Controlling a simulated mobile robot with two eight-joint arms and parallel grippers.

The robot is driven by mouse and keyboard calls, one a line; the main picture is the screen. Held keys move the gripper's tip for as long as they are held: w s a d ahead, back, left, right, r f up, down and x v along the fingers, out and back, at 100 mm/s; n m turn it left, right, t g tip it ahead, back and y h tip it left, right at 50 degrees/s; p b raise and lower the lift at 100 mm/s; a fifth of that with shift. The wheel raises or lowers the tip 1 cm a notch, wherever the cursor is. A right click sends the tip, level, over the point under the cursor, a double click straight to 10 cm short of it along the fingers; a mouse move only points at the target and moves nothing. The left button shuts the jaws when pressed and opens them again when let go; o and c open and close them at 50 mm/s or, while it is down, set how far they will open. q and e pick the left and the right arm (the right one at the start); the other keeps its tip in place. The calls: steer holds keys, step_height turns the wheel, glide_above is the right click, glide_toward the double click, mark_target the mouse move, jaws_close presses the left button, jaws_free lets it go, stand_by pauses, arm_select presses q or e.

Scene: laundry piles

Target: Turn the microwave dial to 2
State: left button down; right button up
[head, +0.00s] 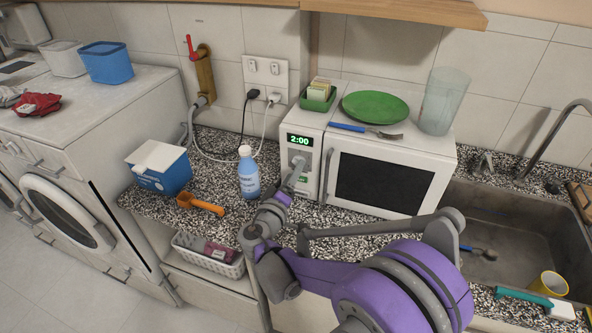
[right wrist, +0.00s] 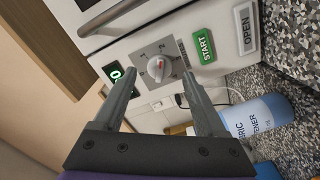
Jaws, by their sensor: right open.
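The white microwave (head: 390,146) stands on the counter, door shut. Its green display (head: 299,140) reads 2:00. In the right wrist view, its round grey dial (right wrist: 166,74) has a red mark and small numbers around it; I cannot tell exactly which number the mark points to. My right gripper (right wrist: 164,72) is open, its fingers on either side of the dial in that picture; contact cannot be told. My left gripper is not in view.
A blue-labelled bottle (head: 249,178) stands close left of my right gripper. A blue-and-white box (head: 160,168) and an orange scoop (head: 200,205) are further left. A green plate (head: 375,107), fork and glass (head: 443,100) are on top of the microwave. The sink (head: 520,235) is right.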

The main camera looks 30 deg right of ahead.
steer(key=v, duration=0.8)
steer(key=shift+b, duration=0.3)
steer(key=shift+s, duration=0.1)
steer(key=s+d+f+m+g+y, duration=0.15)
steer(key=s+f+g+y, duration=0.35)
steer(key=s+f+y, duration=0.5)
steer(key=s+a+f+g+y, duration=0.1)
steer(key=s+a+f+y, duration=0.1)
steer(key=s+a, duration=0.6)
steer(key=s+y, duration=0.1)
steer(key=s, duration=0.2)
steer(key=shift+a+y, duration=0.2)
steer(key=shift+y, duration=0.2)
steer(key=shift+f+m, duration=0.1)
steer(key=shift+m, duration=0.15)
